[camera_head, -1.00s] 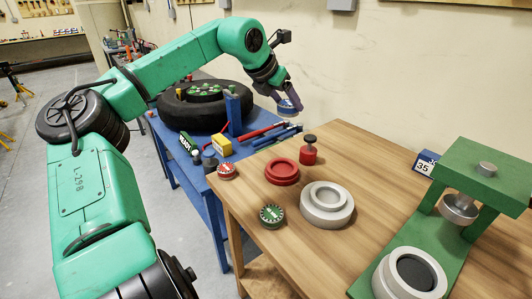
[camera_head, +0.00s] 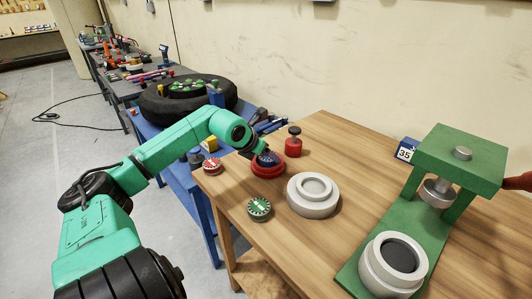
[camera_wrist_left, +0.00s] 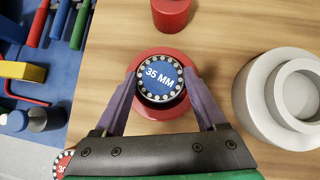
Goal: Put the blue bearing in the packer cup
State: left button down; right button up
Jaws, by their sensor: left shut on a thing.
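The blue bearing (camera_wrist_left: 160,77) has a round blue face marked "35 MM" ringed by light balls. In the head view it shows as a small blue disc (camera_head: 268,157). My left gripper (camera_head: 267,155) is shut on it, with one purple finger on each side in the left wrist view (camera_wrist_left: 161,82). The red round cup (camera_head: 268,169), which looks like the packer cup, stands on the wooden bench directly below. Its red rim (camera_wrist_left: 160,113) surrounds the bearing in the left wrist view. I cannot tell whether the bearing is inside the cup or just above it.
A red plunger-like piece (camera_head: 293,141) stands behind the cup. A grey stepped ring (camera_head: 313,195) is to its right. Green (camera_head: 259,208) and red (camera_head: 212,166) bearings lie nearer the left edge. A green press (camera_head: 440,190) stands on the right.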

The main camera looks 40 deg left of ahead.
pick_arm(q)
jog(key=shift+s+f+b, duration=0.15)
jog(key=shift+f+b, duration=0.35)
jog(key=shift+b, duration=0.2)
grip_release()
jog(key=shift+s+f, duration=0.15)
jog(key=shift+r+p, duration=0.6)
jog(key=shift+p, duration=0.25)
jog(key=shift+d+f+b, duration=0.1)
jog(key=shift+b, duration=0.25)
jog(key=a+b+v, duration=0.1)
jog(key=b+v, duration=0.1)
jog(key=v, duration=1)
jog(key=shift+w+d+r+b, duration=0.25)
jog(key=shift+d+b, duration=0.1)
jog(key=shift+b, duration=0.05)
